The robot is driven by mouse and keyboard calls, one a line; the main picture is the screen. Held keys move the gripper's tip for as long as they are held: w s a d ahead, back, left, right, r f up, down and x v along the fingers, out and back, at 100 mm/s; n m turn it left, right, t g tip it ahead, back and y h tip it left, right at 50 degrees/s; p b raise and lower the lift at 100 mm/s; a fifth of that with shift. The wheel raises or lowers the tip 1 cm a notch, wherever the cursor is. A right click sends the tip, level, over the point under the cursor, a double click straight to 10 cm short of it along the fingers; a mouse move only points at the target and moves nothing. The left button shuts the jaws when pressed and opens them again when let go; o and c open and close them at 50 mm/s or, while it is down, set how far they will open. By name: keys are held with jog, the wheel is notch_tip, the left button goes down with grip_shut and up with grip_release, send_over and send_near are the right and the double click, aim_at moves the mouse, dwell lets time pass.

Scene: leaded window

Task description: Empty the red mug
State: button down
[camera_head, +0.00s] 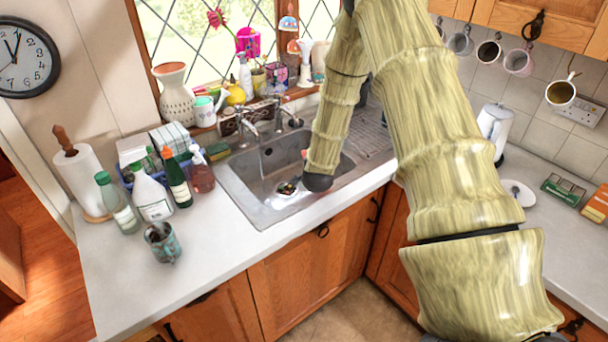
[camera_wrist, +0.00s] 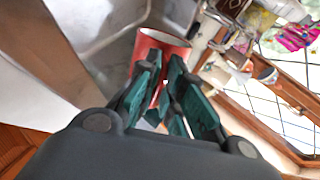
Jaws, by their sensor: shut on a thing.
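The red mug (camera_wrist: 146,52) is in the wrist view, beyond my fingertips, with part of its pale rim and inside showing. My gripper (camera_wrist: 164,75) is shut on it, with the teal finger pads at either side of its red wall. I cannot tell how far the mug is tilted, or whether anything is in it. In the head view my arm reaches down over the sink (camera_head: 234,180), and its dark wrist is above the basin's front part. My fingers and most of the mug are hidden there.
A tap (camera_head: 248,122) stands behind the basin. Bottles (camera_head: 154,196), a patterned mug (camera_head: 162,242) and a paper towel roll (camera_head: 82,180) stand on the left counter. The windowsill is crowded with vases and ornaments. Several mugs hang at the right wall.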

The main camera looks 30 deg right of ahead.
jog(key=shift+d, duration=0.1)
jog(key=shift+s+d+m, duration=0.2)
jog(key=shift+d+m, duration=0.15)
jog(key=shift+m, duration=0.05)
jog(key=shift+s+d+f+m+t+y, duration=0.25)
jog(key=shift+d+m+y, duration=0.15)
jog(key=shift+d+y, duration=0.1)
jog(key=shift+s+d+f+m+t+y, duration=0.1)
jog(key=shift+d+f+m+t+y, duration=0.15)
jog(key=shift+d+m+y, duration=0.2)
jog(key=d+m+y, duration=0.1)
jog(key=s+d+r+m+t+y, duration=0.1)
jog(key=shift+s+d+r, duration=0.15)
jog(key=shift+s+d, duration=0.05)
jog(key=shift+d, duration=0.15)
jog(key=shift+s+d+f+m+t+y+b, duration=0.15)
jog(key=shift+d+f+m+t+y+b, duration=0.2)
jog(key=shift+m+t+b, duration=0.25)
jog(key=shift+s+d+r+m+b, duration=0.1)
jog(key=shift+d+r+m+b, duration=0.15)
jog(key=shift+m+b, duration=0.2)
jog(key=shift+s+d+r+m+t+y+b, duration=0.15)
jog(key=shift+s+d+m+t+y+b, duration=0.1)
jog(key=shift+d+m+t+y+b, duration=0.3)
